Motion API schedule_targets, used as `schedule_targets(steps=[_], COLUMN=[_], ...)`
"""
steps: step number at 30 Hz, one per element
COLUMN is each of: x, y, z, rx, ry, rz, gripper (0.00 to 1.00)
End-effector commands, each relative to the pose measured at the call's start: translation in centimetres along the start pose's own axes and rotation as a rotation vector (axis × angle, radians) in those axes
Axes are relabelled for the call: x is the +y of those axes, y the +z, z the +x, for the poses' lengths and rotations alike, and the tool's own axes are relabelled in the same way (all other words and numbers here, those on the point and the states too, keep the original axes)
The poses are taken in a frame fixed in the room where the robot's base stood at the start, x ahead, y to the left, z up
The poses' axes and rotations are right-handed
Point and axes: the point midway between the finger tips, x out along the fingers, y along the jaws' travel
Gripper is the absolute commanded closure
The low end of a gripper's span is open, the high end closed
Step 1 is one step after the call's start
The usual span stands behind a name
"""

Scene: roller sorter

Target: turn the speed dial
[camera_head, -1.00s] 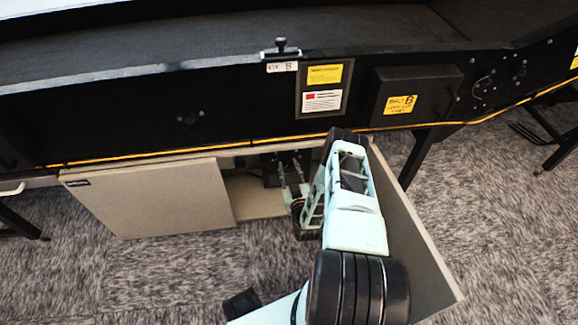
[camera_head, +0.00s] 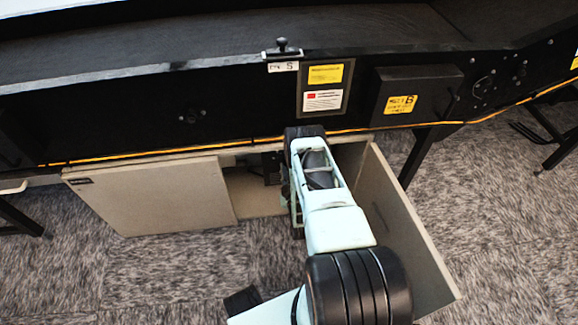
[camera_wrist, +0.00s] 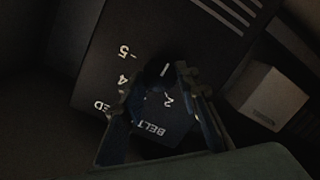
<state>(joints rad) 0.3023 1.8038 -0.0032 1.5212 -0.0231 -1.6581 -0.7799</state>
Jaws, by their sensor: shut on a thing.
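In the wrist view, the dark speed dial (camera_wrist: 163,70) has a short white pointer line on its face. It sits on a black panel (camera_wrist: 105,50) with white numbers, of which 5, 4 and 2 show, and the word BELT. My gripper (camera_wrist: 160,79) is shut on the dial, with a finger on either side; the fingers hide part of the markings. In the head view my arm reaches into the open grey cabinet (camera_head: 245,190) under the conveyor. My own arm hides the dial and most of my gripper there.
The cabinet's left door (camera_head: 150,197) is closed, and its right door (camera_head: 405,225) stands open beside my arm. The black conveyor side (camera_head: 220,105) runs above. A pale box (camera_wrist: 268,97) is beside the panel. Carpet (camera_head: 500,210) is clear at right.

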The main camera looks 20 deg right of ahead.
Motion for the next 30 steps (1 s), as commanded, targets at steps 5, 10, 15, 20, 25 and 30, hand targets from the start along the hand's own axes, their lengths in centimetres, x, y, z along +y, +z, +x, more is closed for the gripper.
schedule_targets(steps=[5,10,15,20,25,30], x=[0.17,0.18,0.19,0.12,0.07,0.43], y=[-0.08,-0.07,-0.06,-0.02,0.0,-0.4], z=[0.21,0.21,0.21,0.12,0.06,0.02], rx=[0.001,0.001,0.001,0.0,0.0,0.0], ry=[0.005,0.005,0.005,0.003,0.002,0.002], rz=[-0.01,-0.01,-0.01,-0.009,-0.009,-0.009], gripper=[0.95,0.95,0.64,0.53,0.53,0.53])
